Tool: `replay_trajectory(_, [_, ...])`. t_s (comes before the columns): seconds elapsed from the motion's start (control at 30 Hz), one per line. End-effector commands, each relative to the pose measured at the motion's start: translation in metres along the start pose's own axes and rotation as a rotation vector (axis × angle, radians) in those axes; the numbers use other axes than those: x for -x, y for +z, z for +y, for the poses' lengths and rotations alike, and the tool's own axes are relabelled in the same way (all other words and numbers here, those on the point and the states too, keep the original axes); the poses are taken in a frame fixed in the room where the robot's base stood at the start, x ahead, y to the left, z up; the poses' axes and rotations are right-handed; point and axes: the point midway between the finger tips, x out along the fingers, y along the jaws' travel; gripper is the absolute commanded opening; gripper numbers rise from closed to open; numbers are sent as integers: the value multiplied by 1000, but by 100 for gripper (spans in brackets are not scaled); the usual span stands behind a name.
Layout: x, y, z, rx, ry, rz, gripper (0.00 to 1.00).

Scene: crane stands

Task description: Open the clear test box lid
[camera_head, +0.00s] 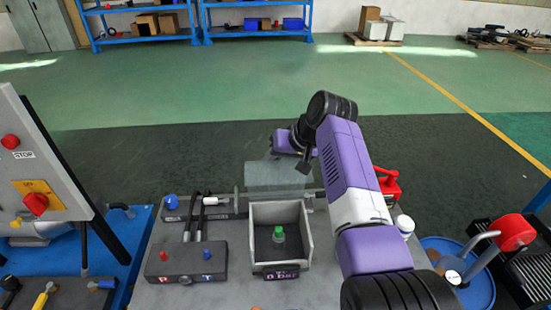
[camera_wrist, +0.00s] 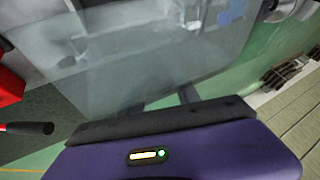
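The test box (camera_head: 254,238) is a grey open-topped box on the bench, with a small green-capped bottle (camera_head: 279,234) inside. Its clear lid (camera_head: 278,176) is raised and stands up at the box's back edge, leaving the top uncovered. My gripper (camera_head: 296,158) is beyond the lid at its upper edge, and its fingertips are hard to make out. In the wrist view the clear lid (camera_wrist: 165,60) fills much of the picture, close to my gripper (camera_wrist: 165,98). Two short dark finger parts show there. I cannot tell whether they touch the lid.
A grey box with red and blue knobs (camera_head: 187,262) stands left of the test box. A red object (camera_head: 388,184) and a white-capped container (camera_head: 405,225) are to the right, near my arm. A control panel (camera_head: 35,160) stands at far left. The floor behind the bench is clear.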

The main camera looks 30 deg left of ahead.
Motion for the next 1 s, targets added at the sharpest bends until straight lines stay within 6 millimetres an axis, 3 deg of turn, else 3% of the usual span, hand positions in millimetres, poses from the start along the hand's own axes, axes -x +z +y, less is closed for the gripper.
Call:
replay_trajectory(0.43, [8, -3, -3, 4, -4, 5, 42])
replay_trajectory(1.0, [75, -2, -2, 3, -3, 5, 42])
